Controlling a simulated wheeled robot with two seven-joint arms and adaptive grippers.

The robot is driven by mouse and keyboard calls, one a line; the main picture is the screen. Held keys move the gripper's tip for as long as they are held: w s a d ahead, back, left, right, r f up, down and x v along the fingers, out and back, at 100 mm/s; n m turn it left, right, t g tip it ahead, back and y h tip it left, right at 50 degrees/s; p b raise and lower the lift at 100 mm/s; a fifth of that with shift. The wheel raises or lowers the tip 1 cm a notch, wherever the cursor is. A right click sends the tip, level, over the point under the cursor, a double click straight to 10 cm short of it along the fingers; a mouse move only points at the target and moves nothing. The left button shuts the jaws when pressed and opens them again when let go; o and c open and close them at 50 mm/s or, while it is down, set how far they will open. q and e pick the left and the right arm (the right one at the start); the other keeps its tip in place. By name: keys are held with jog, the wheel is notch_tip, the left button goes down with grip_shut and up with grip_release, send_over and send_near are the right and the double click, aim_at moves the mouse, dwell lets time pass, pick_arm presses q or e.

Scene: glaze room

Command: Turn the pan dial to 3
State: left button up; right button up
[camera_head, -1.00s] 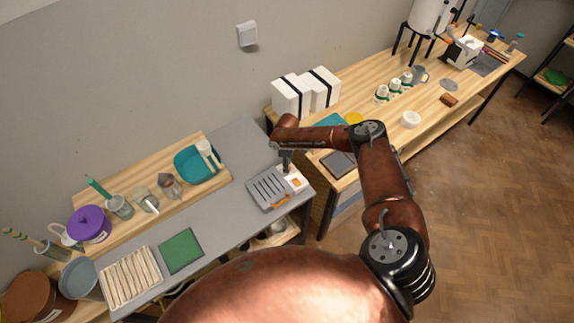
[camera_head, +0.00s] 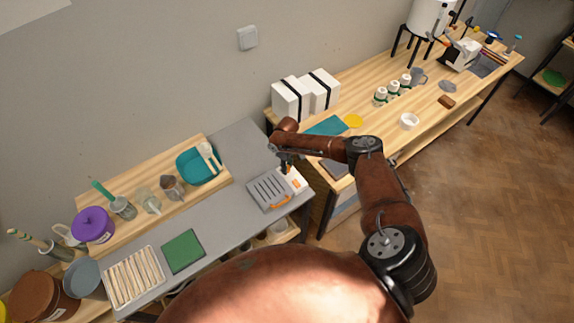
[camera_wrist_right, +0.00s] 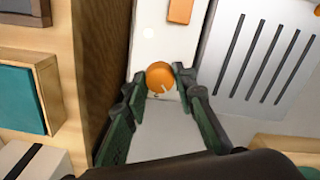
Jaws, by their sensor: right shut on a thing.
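The pan dial (camera_wrist_right: 160,76) is a round orange knob with a pale pointer mark, on the white panel (camera_wrist_right: 152,43) of a grey slotted unit (camera_wrist_right: 262,50) in the right wrist view. My right gripper (camera_wrist_right: 159,82) has its two dark fingers on either side of the dial and is shut on it. In the head view the unit (camera_head: 266,193) sits at the right end of the grey worktop, and my right gripper (camera_head: 286,168) reaches down onto its white panel. I cannot read any numbers around the dial. My left gripper is not in view.
An orange rectangular part (camera_wrist_right: 180,10) is on the panel near the dial. A green mat (camera_head: 183,251), a ribbed tray (camera_head: 133,277) and a teal basin (camera_head: 197,167) lie to the left. White boxes (camera_head: 291,98) stand on the wooden table behind my arm.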

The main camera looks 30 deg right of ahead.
jog(key=m+p, duration=0.3)
jog(key=m, duration=0.2)
jog(key=shift+m, duration=0.3)
jog(key=m+p, duration=0.2)
jog(key=m, duration=0.2)
jog(key=m+p, duration=0.1)
jog(key=m, duration=0.4)
jog(key=shift+p, duration=0.4)
jog(key=m+p, duration=0.1)
jog(key=m, duration=0.4)
jog(key=o, duration=1.2)
jog(key=shift+c, duration=0.2)
